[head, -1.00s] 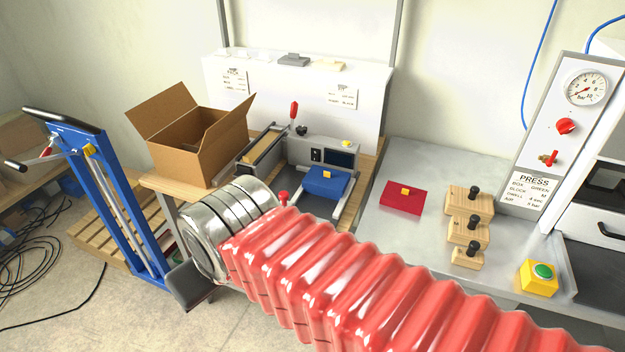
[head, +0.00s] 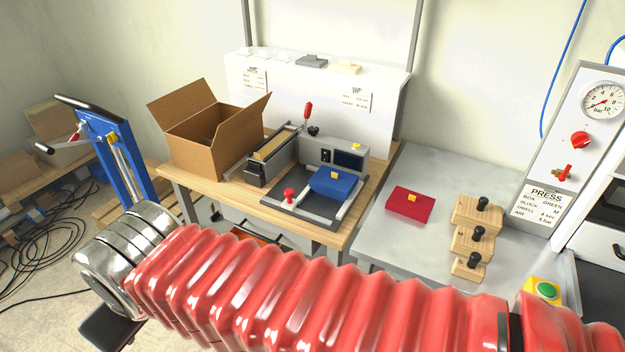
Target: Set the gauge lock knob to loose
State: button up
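The grey machine (head: 318,203) stands on the wooden-topped bench. A red round knob (head: 290,194) stands upright at the front left of its bed. A small black knob (head: 313,131) is on its rear part. No label is readable, so I cannot tell for certain which is the gauge lock knob or how it is set. My arm, in a red ribbed sleeve, crosses the foreground to a metal wrist at lower left. A dark piece of my gripper (head: 110,331) shows below the wrist, left of and apart from the machine. Its fingers are hidden.
A blue block (head: 331,184) sits on the machine, and a red lever (head: 307,112) rises behind. An open cardboard box (head: 208,140) stands at left. A blue lift frame (head: 122,150) is far left.

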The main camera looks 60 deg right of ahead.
aim_at(314, 130)
jog(key=u, duration=0.95)
jog(key=i, duration=1)
jog(key=z, duration=2.8)
